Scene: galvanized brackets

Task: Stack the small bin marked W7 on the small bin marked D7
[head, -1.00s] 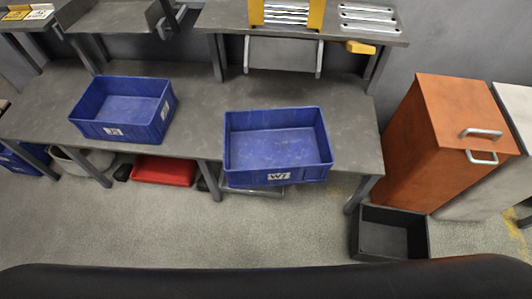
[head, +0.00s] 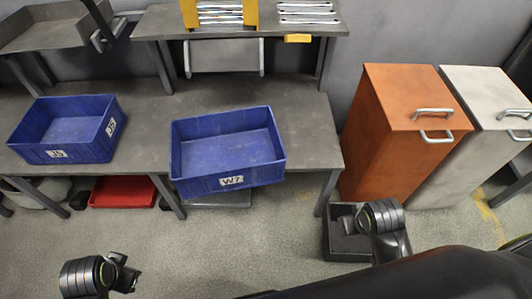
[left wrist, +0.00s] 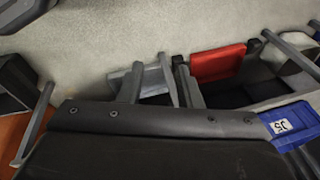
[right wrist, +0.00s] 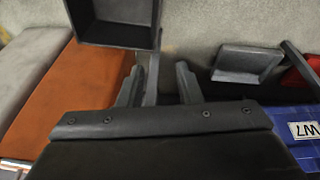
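The blue bin marked W7 (head: 231,181) stands on the right part of the grey bench, near its front edge, and looks empty. Its label also shows at the right of the right wrist view (right wrist: 303,130). No bin marked D7 is readable; another blue bin (head: 85,150) to the left carries labels that look like J5. My left gripper (left wrist: 159,66) is open and empty, with floor and the bench underside in front of it. My right gripper (right wrist: 160,67) is open and empty, below a dark open box. Both are apart from the bins.
The grey bench (head: 150,130) has free room between the bins. A red tray (head: 125,191) lies beneath. A dark open box (right wrist: 115,35) stands on the floor beside an orange cabinet (head: 400,130) and a pale cabinet (head: 480,90). A raised shelf (head: 160,22) holds racks behind.

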